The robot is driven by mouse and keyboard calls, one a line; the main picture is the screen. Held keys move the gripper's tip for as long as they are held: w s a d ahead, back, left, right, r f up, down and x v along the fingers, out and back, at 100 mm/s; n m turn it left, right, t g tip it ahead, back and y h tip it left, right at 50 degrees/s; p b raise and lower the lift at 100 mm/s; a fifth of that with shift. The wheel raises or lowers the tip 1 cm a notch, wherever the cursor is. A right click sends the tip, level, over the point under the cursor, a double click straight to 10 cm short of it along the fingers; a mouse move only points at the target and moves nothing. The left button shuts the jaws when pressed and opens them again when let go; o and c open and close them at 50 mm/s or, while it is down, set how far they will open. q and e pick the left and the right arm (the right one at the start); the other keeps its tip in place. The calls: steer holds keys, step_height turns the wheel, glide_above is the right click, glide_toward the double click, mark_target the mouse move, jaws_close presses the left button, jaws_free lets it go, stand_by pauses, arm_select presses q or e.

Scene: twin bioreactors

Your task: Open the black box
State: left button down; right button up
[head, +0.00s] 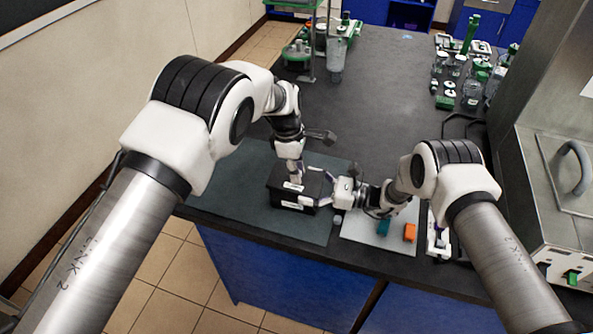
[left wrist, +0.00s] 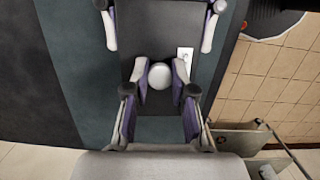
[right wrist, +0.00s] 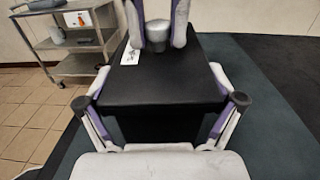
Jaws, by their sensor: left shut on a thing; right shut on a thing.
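The black box (head: 281,198) sits on the dark mat in the head view, with white labels on it. A pale round knob (left wrist: 160,76) stands on its lid (right wrist: 160,88). My left gripper (head: 296,180) comes down from above and is shut on the knob, one finger on each side. My right gripper (head: 326,190) comes in from the right and is shut on the box, its fingers along two opposite sides in the right wrist view. The lid looks level on the box. I cannot tell whether there is a gap under it.
The dark green mat (head: 232,178) lies at the bench's near edge. A white sheet (head: 362,236) with a teal piece (head: 384,227) and an orange block (head: 409,232) is to the right. Glassware and green-capped items (head: 470,75) stand far right. The bench middle is clear.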

arm_select(q)
steer(key=shift+w+r, duration=0.2)
steer(key=shift+r, duration=0.25)
arm_select(e)
steer(key=shift+s+d+f, duration=0.15)
steer(key=shift+s+f, duration=0.05)
steer(key=shift+f, duration=0.35)
arm_select(q)
step_height(320, 180, up, 4)
steer(key=shift+a+f, duration=0.1)
arm_select(e)
steer(key=shift+c, duration=1.2)
arm_select(q)
steer(key=shift+s, duration=0.2)
arm_select(e)
steer(key=shift+s+r, duration=0.1)
steer(key=shift+r, duration=0.05)
arm_select(q)
steer(key=shift+f, duration=0.1)
arm_select(e)
steer(key=o, duration=1.6)
arm_select(q)
steer(key=shift+w, duration=0.1)
arm_select(e)
steer(key=shift+w+r, duration=0.1)
steer(key=shift+w, duration=0.1)
